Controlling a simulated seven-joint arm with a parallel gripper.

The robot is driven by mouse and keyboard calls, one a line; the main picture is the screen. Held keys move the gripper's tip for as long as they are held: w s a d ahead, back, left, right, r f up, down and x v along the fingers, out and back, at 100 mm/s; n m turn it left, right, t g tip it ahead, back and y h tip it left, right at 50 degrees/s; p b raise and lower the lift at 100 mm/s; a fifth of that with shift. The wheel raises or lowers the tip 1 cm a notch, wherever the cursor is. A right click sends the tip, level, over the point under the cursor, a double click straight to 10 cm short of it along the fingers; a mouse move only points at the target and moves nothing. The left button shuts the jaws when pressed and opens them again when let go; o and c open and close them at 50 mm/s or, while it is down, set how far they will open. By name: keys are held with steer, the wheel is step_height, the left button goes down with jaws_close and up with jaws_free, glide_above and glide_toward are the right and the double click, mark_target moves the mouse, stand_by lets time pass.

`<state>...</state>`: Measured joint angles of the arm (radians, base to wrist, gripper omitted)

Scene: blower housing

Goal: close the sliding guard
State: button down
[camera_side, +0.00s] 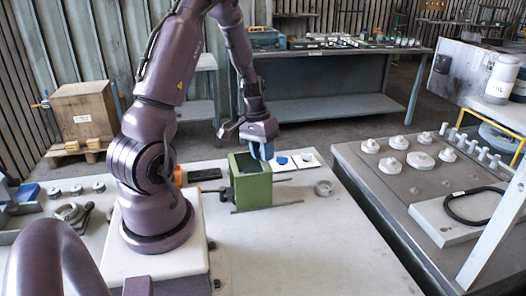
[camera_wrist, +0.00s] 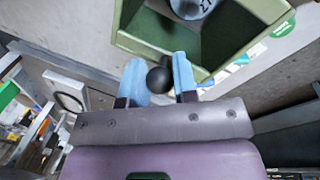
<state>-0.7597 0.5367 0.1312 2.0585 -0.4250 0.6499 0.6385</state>
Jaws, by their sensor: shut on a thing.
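The green blower housing (camera_side: 250,182) stands on the pale table in the side view. Its open, box-like inside shows at the top of the wrist view (camera_wrist: 150,38), with a grey round part (camera_wrist: 188,6) in it. My gripper (camera_side: 264,151) is at the housing's upper right edge, pointing down. In the wrist view, its blue fingers (camera_wrist: 160,82) are on either side of a black ball knob (camera_wrist: 159,80) just outside the housing wall, and are shut on it. A dark stem runs from the knob toward the housing. I cannot make out the guard panel itself; the fingers hide the knob in the side view.
Thin dark rods (camera_side: 268,207) lie at the housing's foot. The table front is clear.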

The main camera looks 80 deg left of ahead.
steer(key=shift+s, duration=0.85)
steer(key=c, duration=1.2)
jaws_free()
steer(key=shift+w+r, duration=0.1)
steer(key=shift+r, duration=0.05)
steer(key=shift+a+r, duration=0.15)
steer(key=shift+r, duration=0.2)
steer(key=r, duration=0.4)
steer(key=s+a+r, duration=0.1)
steer(key=r, duration=0.3)
steer(key=a+r, duration=0.1)
steer(key=r, duration=0.2)
steer(key=shift+s+r, duration=0.25)
steer(key=shift+r, duration=0.15)
